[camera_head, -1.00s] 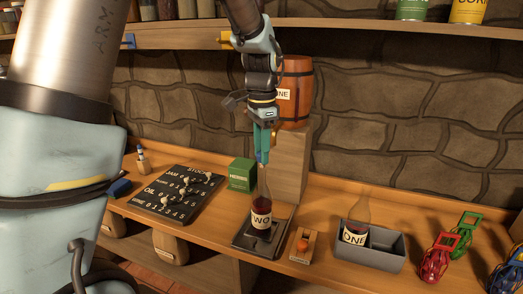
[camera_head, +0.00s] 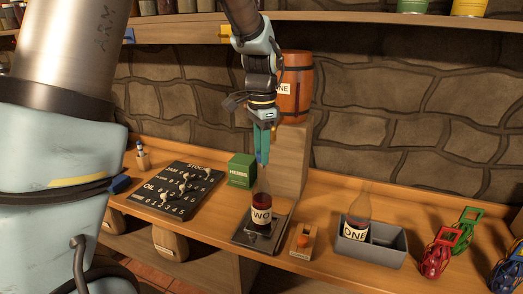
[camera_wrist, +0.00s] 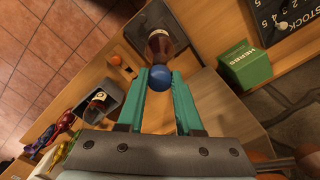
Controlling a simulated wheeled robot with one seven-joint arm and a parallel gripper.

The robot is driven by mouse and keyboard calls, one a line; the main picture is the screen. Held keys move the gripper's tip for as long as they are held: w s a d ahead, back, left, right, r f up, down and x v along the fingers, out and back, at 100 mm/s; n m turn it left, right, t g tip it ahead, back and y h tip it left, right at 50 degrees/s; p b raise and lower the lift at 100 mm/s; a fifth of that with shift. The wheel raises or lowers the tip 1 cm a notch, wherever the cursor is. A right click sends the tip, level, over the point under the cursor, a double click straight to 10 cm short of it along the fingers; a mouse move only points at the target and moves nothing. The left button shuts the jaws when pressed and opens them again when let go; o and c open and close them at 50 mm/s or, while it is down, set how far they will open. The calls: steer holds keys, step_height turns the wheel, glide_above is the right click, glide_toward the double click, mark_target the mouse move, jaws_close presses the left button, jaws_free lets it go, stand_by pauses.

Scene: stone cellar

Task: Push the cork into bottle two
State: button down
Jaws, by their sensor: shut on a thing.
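Bottle two (camera_head: 261,215), dark and labelled TWO, stands upright on a dark plate (camera_head: 243,238) on the bench. It also shows in the wrist view (camera_wrist: 160,46), beyond the fingertips. My gripper (camera_head: 262,160) points down above the bottle's neck, its teal fingers close to the mouth. In the wrist view my gripper (camera_wrist: 168,80) is shut on a blue, round-looking piece, taken to be the cork (camera_wrist: 161,78). The cork hides the bottle's mouth there, so I cannot tell whether they touch.
Bottle one (camera_head: 355,228) stands in a grey bin (camera_head: 398,241) at the right. A wooden block with an orange knob (camera_head: 302,241) sits beside bottle two. A green HERBS box (camera_head: 242,170), a black stock board (camera_head: 165,200), a barrel (camera_head: 297,85) and coloured clamps (camera_head: 436,255) are nearby.

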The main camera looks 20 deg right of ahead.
steer(key=shift+f+b, duration=0.35)
steer(key=shift+f, duration=0.25)
steer(key=c, duration=0.5)
jaws_free()
steer(key=shift+r, duration=0.1)
step_height(320, 180, up, 11)
steer(key=b, duration=0.2)
steer(key=shift+f, duration=0.2)
